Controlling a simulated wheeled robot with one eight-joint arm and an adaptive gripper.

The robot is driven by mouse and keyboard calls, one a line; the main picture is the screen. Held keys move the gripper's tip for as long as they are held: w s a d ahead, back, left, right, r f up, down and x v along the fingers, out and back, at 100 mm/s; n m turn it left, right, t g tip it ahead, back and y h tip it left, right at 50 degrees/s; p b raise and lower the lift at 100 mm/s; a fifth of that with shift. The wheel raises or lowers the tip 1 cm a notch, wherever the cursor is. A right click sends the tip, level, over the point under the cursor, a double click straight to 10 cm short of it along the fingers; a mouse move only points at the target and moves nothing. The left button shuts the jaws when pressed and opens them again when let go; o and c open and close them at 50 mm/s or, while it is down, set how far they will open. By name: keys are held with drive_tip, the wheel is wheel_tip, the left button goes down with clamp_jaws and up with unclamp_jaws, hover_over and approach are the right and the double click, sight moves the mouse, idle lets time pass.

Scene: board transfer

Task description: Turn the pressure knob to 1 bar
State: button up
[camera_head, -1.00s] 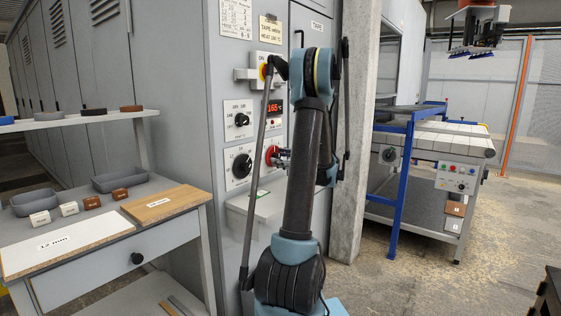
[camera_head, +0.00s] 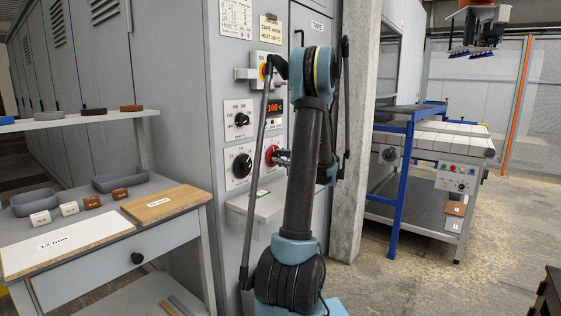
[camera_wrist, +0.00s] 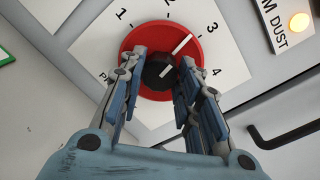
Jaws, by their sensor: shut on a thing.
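The pressure knob (camera_wrist: 150,35) is a round red disc with a black centre and a white pointer line, on a white dial plate marked 1, 3 and 4 in the wrist view. The pointer slants up and right, between the 2 and 3 directions, seemingly nearer 3. My gripper (camera_wrist: 160,68) is shut on the knob's black middle, one blue finger on each side. In the head view the red knob (camera_head: 270,156) sits on the grey cabinet, with my gripper (camera_head: 281,157) reaching it from the right. Part of the dial is hidden by the fingers.
A black dial knob (camera_head: 241,165) is close left of the red knob, with another (camera_head: 241,119) above. A red display (camera_head: 275,107) reads about 160 °C. A small shelf (camera_head: 245,200) juts out below. A concrete pillar (camera_head: 354,130) stands to the right.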

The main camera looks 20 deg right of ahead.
drive_tip(key=n, duration=0.5)
drive_tip(key=n+h, duration=0.1)
drive_tip(key=n, duration=0.5)
drive_tip(key=shift+s+a, duration=0.2)
drive_tip(key=shift+f+n, duration=0.1)
drive_tip(key=shift+n, duration=1.8)
drive_tip(key=o, duration=1.1)
drive_tip(key=shift+d, duration=0.1)
